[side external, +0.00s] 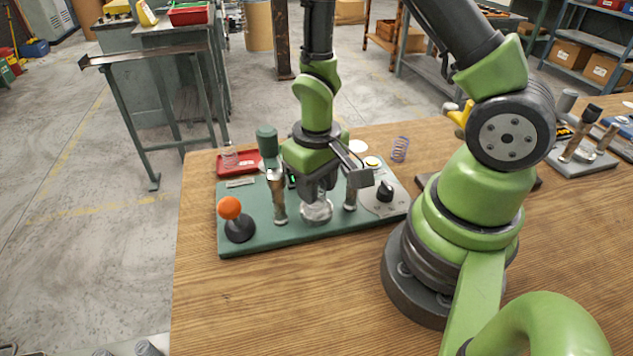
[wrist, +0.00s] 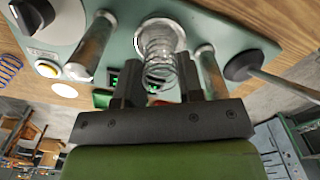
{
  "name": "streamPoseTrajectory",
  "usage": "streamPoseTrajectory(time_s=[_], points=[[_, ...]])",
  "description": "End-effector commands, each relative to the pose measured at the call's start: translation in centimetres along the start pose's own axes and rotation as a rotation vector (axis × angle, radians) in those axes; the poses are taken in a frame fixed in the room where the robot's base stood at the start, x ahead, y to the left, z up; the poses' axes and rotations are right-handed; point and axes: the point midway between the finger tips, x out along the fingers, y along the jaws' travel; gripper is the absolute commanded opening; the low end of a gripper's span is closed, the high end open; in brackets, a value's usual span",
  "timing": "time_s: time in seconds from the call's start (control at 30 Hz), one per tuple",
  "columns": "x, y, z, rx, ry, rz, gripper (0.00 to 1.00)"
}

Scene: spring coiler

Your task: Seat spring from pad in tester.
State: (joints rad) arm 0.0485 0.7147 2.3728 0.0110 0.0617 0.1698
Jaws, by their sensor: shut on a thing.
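A silver wire spring (wrist: 160,62) is held upright between the two fingers of my gripper (wrist: 160,80), which is shut on it. In the side view my gripper (side external: 318,190) hangs over the tester (side external: 255,237), a green base with posts. The spring's far end lies over the round metal seat (wrist: 150,28) between two posts. The seat also shows in the side view (side external: 316,213). I cannot tell whether the spring's end touches the seat. A white round pad (side external: 358,146) lies behind the tester, empty on top.
An orange-knobbed lever (side external: 230,208) stands at the base's left front, and a black dial (side external: 384,191) at its right. A red tray (side external: 247,161) lies behind left. A blue-purple spring (side external: 400,149) stands on the table behind right. The table's front left is clear.

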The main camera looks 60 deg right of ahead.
Motion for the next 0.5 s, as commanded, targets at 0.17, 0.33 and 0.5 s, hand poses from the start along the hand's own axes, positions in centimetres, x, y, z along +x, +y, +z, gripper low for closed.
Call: streamPoseTrajectory(time_s=[0.17, 0.33, 0.5], points=[[0.00, 0.00, 0.00, 0.000, 0.000, 0.000, 0.21], [0.09, 0.00, 0.01, 0.000, 0.000, 0.000, 0.21], [0.39, -0.01, 0.01, 0.000, -0.001, 0.000, 0.21]])
